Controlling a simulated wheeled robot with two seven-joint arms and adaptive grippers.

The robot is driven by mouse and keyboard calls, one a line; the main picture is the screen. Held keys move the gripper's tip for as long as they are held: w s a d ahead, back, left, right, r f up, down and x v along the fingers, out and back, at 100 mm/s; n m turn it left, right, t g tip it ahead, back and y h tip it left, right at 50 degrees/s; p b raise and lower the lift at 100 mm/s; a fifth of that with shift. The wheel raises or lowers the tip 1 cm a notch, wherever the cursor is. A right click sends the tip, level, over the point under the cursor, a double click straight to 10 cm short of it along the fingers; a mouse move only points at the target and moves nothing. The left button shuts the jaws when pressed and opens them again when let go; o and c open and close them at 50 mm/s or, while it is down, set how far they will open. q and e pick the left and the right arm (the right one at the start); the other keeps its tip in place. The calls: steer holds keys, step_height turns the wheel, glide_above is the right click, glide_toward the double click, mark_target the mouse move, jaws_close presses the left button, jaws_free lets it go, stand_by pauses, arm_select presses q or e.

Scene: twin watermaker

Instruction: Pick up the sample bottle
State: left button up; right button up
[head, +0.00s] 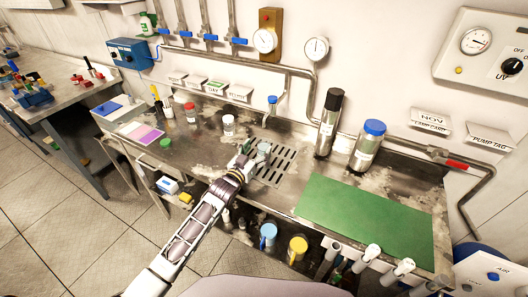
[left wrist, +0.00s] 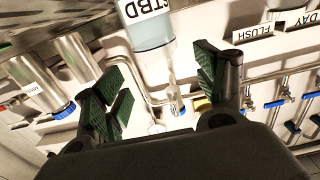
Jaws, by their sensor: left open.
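My left gripper (head: 247,155) is over the steel counter at the left edge of the drain grate. It is open, and its green-padded fingers also show in the left wrist view (left wrist: 163,85). A clear bottle with a white label reading "STBD" (left wrist: 150,28) appears upside down in the left wrist view, ahead of the gap between the fingers. In the head view a small pale bottle (head: 264,147) stands on the grate just beyond the fingertips, partly hidden by them. Whether the fingers touch it cannot be told. My right gripper is not in view.
A tap with a blue handle (head: 272,100) is behind the grate. A white-capped bottle (head: 228,126) and a red-capped jar (head: 190,113) stand left. A black-capped cylinder (head: 326,125) and blue-lidded jar (head: 367,147) stand right. The green mat (head: 365,218) is clear.

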mark_target(264, 140)
arm_select(q)
steer(key=shift+w, duration=0.15)
stand_by(0.3)
steer(key=shift+x, duration=2.75)
steer(key=shift+c, duration=0.6)
jaws_close()
steer(key=shift+r, duration=0.25)
steer(key=shift+r, duration=0.1)
